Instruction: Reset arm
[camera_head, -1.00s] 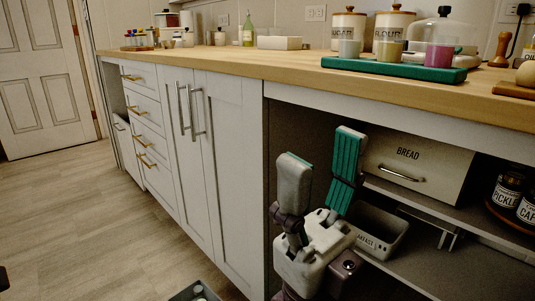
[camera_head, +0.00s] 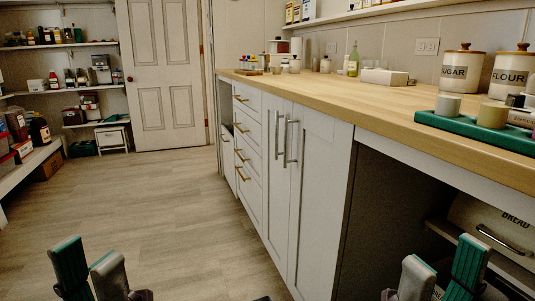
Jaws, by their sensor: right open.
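My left gripper (camera_head: 88,268) shows at the bottom left of the head view, above the wooden floor. Its two teal-and-grey fingers stand apart with nothing visible between them. My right gripper (camera_head: 441,276) is at the bottom right, in front of the open shelf bay under the counter. Its fingers are spread and nothing is seen between them. The lower parts of both grippers are cut off by the frame edge.
The wooden counter (camera_head: 335,99) runs along the right, over white cabinets (camera_head: 318,190). A green tray (camera_head: 470,127) with cups is near its edge. A bread box (camera_head: 490,228) sits in the bay. Shelves (camera_head: 62,92) and a white door (camera_head: 163,75) are behind. The floor (camera_head: 150,205) is open.

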